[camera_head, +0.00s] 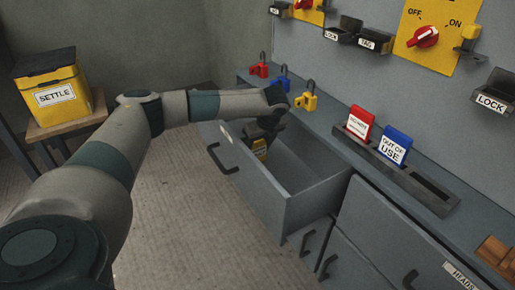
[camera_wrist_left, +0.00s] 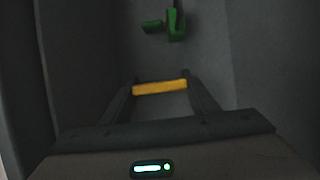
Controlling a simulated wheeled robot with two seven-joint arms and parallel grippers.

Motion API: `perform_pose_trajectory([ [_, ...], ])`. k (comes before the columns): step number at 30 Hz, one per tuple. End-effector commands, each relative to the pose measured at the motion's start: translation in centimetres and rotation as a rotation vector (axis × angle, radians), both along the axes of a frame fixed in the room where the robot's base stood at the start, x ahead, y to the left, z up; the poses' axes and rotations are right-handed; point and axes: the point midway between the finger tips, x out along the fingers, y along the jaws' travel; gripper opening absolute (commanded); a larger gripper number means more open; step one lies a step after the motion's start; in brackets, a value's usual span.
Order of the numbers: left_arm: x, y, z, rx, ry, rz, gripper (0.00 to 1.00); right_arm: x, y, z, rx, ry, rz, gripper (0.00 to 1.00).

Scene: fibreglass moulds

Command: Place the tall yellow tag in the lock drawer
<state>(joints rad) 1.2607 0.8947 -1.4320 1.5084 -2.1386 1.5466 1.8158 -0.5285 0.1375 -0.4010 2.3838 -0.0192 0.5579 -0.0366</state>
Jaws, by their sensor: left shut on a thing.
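The tall yellow tag (camera_head: 260,147) is upright inside the open grey drawer (camera_head: 312,209), near its left end. Its top edge shows as a yellow bar in the left wrist view (camera_wrist_left: 160,87). My left gripper (camera_head: 261,138) reaches down into the drawer and is shut on the tag; in the left wrist view its fingers (camera_wrist_left: 160,92) are at the two ends of the bar. The drawer's front label (camera_head: 225,133) is too small to read. Whether the tag touches the drawer floor I cannot tell. My right gripper is not in view.
A green object (camera_wrist_left: 172,24) lies in the drawer beyond the tag. Red, blue and yellow padlocks (camera_head: 306,98) stand on the counter above. A slotted rack (camera_head: 433,188) holds a red tag (camera_head: 359,123) and a blue tag (camera_head: 396,146). A yellow SETTLE box (camera_head: 50,87) stands at left.

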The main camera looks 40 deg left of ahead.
Motion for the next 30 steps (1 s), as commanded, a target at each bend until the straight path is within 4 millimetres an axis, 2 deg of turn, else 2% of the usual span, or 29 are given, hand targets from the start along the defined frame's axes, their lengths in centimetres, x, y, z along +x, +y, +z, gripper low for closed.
perform_pose_trajectory([
  [12,0.0,0.0,-0.34,0.0,0.0,0.001,0.33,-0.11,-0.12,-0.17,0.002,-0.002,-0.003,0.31],
  [13,0.0,0.0,-0.27,0.0,0.0,0.001,0.59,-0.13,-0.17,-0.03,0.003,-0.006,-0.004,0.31],
  [15,0.01,0.0,-0.24,0.0,0.0,0.001,0.73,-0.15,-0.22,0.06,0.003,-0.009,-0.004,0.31],
  [25,0.01,0.0,-0.13,0.0,-0.001,0.001,0.73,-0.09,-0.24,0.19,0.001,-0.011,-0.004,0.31],
  [30,-0.03,-0.18,0.64,0.0,-0.001,0.001,0.73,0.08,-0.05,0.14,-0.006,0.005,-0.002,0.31],
])
